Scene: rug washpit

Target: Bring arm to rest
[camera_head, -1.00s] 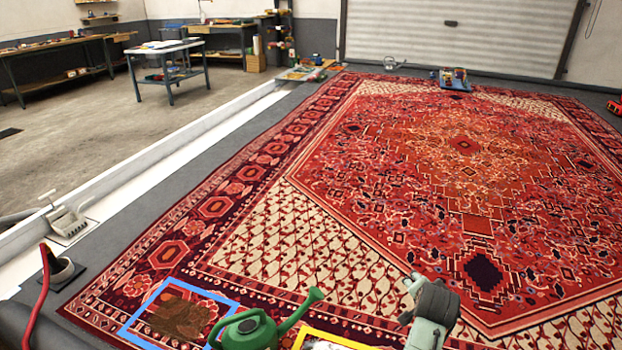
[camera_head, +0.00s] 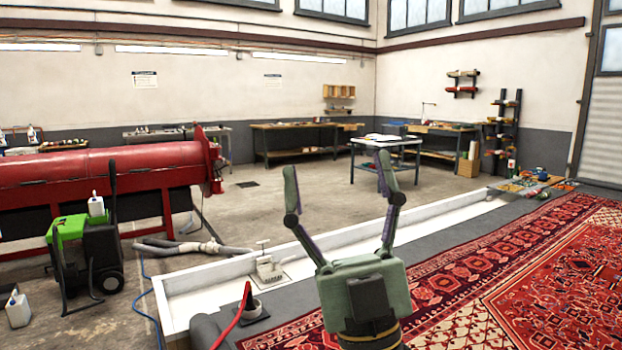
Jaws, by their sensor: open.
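My gripper (camera_head: 338,188) stands raised at the bottom middle of the head view, its two fingers pointing up and spread wide apart. Nothing is between the fingers. Its pale green body and dark wrist cover part of the rug and the white trough behind. The gripper is in the air, apart from the things around it.
A red patterned rug (camera_head: 560,270) covers the floor at right. A white trough (camera_head: 430,219) runs along its left side. A red cylinder machine (camera_head: 100,175), a green-black machine (camera_head: 88,245) and a white jug (camera_head: 18,310) stand at left. A blue-grey table (camera_head: 387,142) stands behind.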

